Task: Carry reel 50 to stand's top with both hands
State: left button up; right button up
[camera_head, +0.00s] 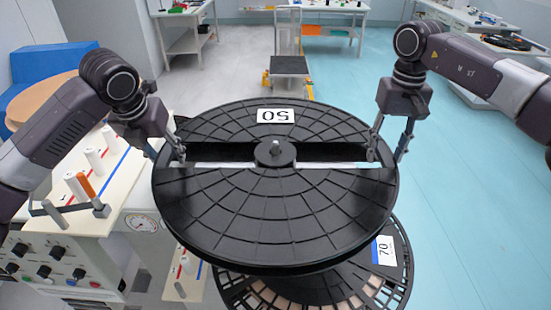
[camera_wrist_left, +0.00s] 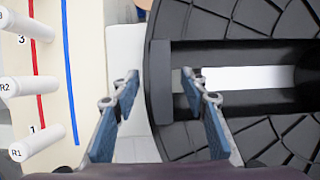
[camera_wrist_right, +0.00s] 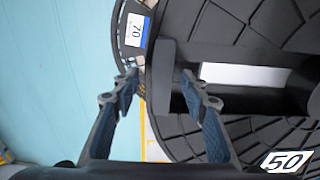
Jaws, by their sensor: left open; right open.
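Reel 50 (camera_head: 275,215) is a large black disc with a white "50" label (camera_head: 275,116), a central hub and a long slot across it. It lies flat above another reel; I cannot tell what bears it. My left gripper (camera_head: 168,157) is open at its left rim. In the left wrist view the rim (camera_wrist_left: 160,90) lies between the fingers, one outside and one in the slot. My right gripper (camera_head: 386,154) is open at the right rim. In the right wrist view its fingers likewise straddle the rim (camera_wrist_right: 165,80). I cannot pick out the stand with certainty.
A black reel labelled 70 (camera_head: 390,268) lies below reel 50. A control bench (camera_head: 75,285) with white and orange pegs is close on the left. A low grey frame with a dark platform (camera_head: 290,66) stands behind. The blue floor (camera_head: 470,180) on the right is clear.

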pick_arm(q)
jog(key=shift+w+f, duration=0.2)
jog(key=shift+f, duration=0.25)
pick_arm(e)
jog(key=shift+f, duration=0.5)
pick_arm(q)
grip_shut()
pick_arm(e)
grip_shut()
pick_arm(q)
jog(key=shift+r, duration=0.15)
pick_arm(e)
jog(key=shift+r, duration=0.15)
